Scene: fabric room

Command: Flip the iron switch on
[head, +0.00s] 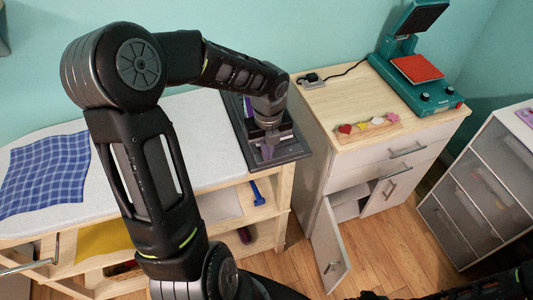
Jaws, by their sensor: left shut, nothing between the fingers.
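My left gripper (270,143) is shut and empty. It points down over the dark iron rest (294,152) at the right end of the ironing board. Purple parts that look like the iron (249,106) show beside and behind the gripper. The gripper and wrist hide most of the iron, and its switch cannot be made out. I cannot tell whether the fingers touch it. A dark part of my right arm shows along the bottom right edge, too cut off to tell its jaws.
A blue plaid cloth (45,173) lies on the white board (208,150). A wooden cabinet (340,110) right of the board has an open lower door (330,248).

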